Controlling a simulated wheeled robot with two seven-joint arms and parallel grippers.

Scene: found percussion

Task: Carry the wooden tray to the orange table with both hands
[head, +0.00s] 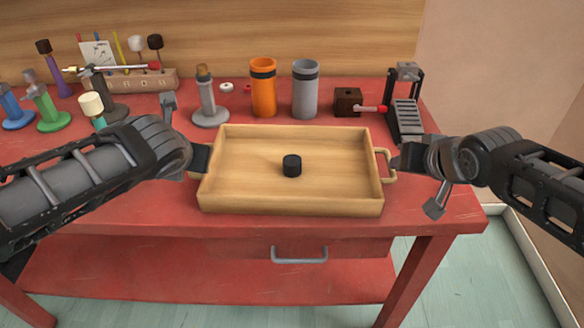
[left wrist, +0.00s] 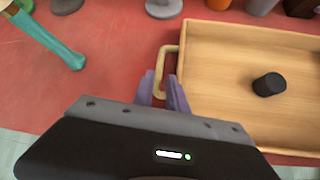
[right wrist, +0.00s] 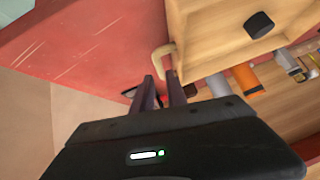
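The wooden tray (head: 290,204) is level on the red table (head: 450,213), with a black cylinder (head: 292,166) standing in its middle. My left gripper (head: 203,158) is at the tray's left handle; the left wrist view shows its fingers (left wrist: 160,80) close on both sides of the handle bar. My right gripper (head: 397,160) is at the right handle (head: 387,165); its fingers (right wrist: 160,78) sit close around that handle in the right wrist view. I see no orange table.
Behind the tray stand a grey post (head: 209,105), an orange cup (head: 263,90), a grey cup (head: 305,90), a small brown box (head: 347,101) and a dark-framed device (head: 405,110). Coloured stands (head: 47,108) and a wooden rack (head: 145,80) are at left. A wall is at right.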

